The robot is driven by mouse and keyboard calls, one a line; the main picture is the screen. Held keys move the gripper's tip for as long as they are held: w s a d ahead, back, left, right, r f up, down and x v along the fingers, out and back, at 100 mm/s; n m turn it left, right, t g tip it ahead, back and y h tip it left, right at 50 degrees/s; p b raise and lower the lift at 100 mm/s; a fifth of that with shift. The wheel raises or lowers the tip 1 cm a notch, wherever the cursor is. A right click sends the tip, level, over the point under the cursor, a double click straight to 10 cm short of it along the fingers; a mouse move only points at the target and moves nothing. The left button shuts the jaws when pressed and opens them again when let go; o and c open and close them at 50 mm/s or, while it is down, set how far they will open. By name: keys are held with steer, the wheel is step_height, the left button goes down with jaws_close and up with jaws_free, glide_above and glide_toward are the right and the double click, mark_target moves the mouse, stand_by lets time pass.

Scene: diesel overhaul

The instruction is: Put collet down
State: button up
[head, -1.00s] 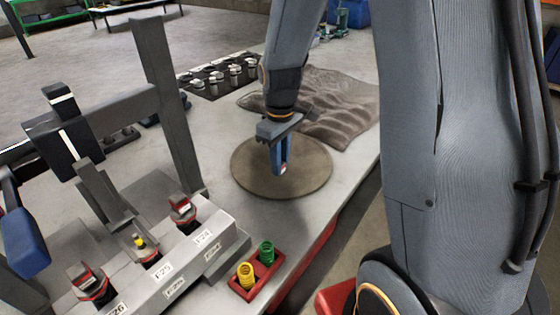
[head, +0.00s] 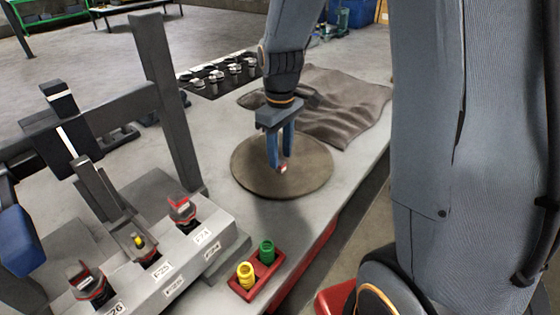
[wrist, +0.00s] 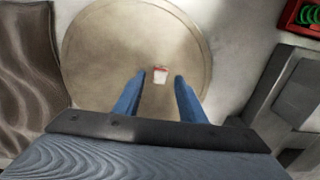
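The collet (head: 283,169) is a small white and red piece at the fingertips, over the middle of the round brown-grey disc (head: 248,180). In the wrist view the collet (wrist: 160,76) shows against the disc (wrist: 100,50), between the two blue fingertips with a gap on each side. My gripper (head: 279,167) points down over the disc and is open; the wrist view shows its fingers (wrist: 160,78) apart. The collet appears to rest on the disc, but the exact contact under it is too small to see.
A crumpled brown cloth (head: 340,105) lies behind the disc. A black tray of small parts (head: 215,75) is at the back. A grey labelled fixture (head: 165,262) stands front left. A red holder (head: 256,284) bears yellow and green springs. Bench surface beside the disc is clear.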

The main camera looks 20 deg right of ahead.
mark_target(281, 163)
step_height(281, 163, up, 9)
steer(key=b, duration=0.1)
steer(key=s+f+m, duration=0.2)
steer(key=s+f, duration=0.1)
steer(key=s, duration=0.1)
steer(key=s+f+m, duration=0.2)
steer(key=s+f, duration=0.1)
steer(key=s, duration=0.2)
steer(key=s+f+m, duration=0.2)
steer(key=s+f, duration=0.2)
steer(key=shift+s+m+t, duration=0.15)
steer(key=shift+m+t, duration=0.25)
